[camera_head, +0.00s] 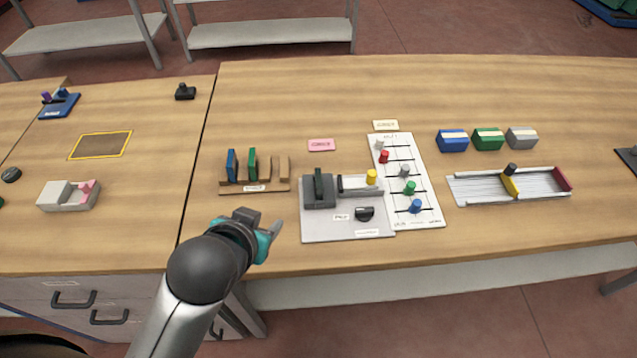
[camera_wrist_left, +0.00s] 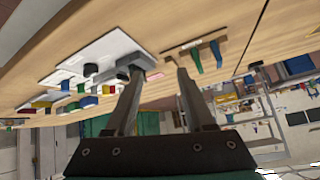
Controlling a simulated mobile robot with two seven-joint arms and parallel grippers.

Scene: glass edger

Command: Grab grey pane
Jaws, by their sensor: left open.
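My left gripper (camera_head: 272,232) is near the table's front edge, in front of the wooden rack (camera_head: 270,187) and left of the white machine plate (camera_head: 350,233). In the left wrist view its two fingers (camera_wrist_left: 159,72) are apart with nothing between them. The rack holds an upright blue pane (camera_head: 231,165) and an upright green pane (camera_head: 252,163); no grey pane clearly shows there. A dark grey upright piece (camera_head: 318,183) stands on the grey block of the machine plate; I cannot tell whether it is a pane. My right gripper is not in view.
A white board (camera_head: 425,205) with coloured pegs lies right of the machine plate. Blue (camera_head: 453,140), green (camera_head: 488,139) and grey (camera_head: 522,138) blocks stand behind a ribbed tray (camera_head: 480,190). A pale holder (camera_head: 68,195) is at left. The table behind the rack is mostly clear.

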